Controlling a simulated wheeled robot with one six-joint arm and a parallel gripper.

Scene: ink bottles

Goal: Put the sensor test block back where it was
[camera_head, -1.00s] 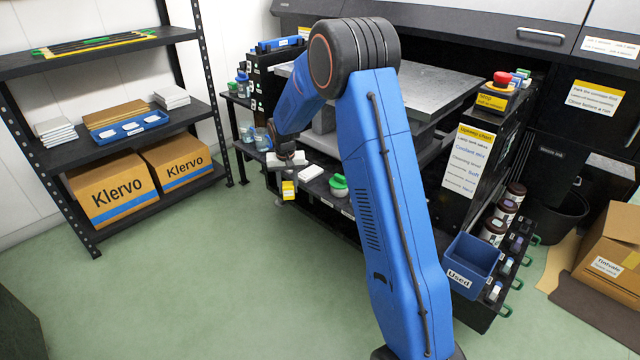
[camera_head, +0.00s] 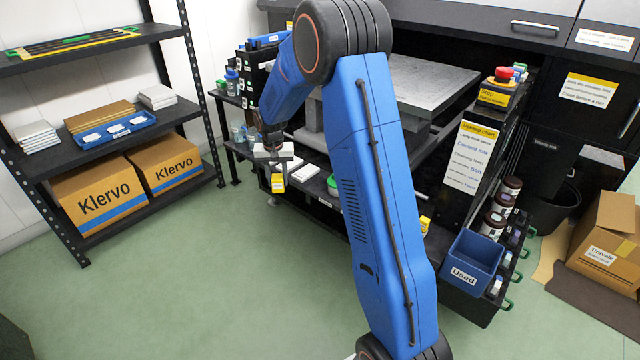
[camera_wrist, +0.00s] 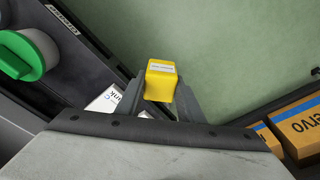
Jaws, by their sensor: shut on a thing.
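The sensor test block (camera_head: 278,183) is a small yellow block with a white label on top. My gripper (camera_head: 275,172) is shut on it and holds it in the air over the floor, in front of the low black shelf. In the wrist view the yellow block (camera_wrist: 161,80) sits between the two grey fingers of my gripper (camera_wrist: 160,95). The label's print is too small to read. The block's lower part is hidden in the wrist view.
The low black shelf (camera_head: 322,203) holds a white box (camera_head: 305,173) and a green-capped container (camera_head: 333,186). Black shelving at the left holds Klervo cartons (camera_head: 97,197). A blue Used bin (camera_head: 470,262) hangs at the right. The green floor (camera_head: 200,290) in front is clear.

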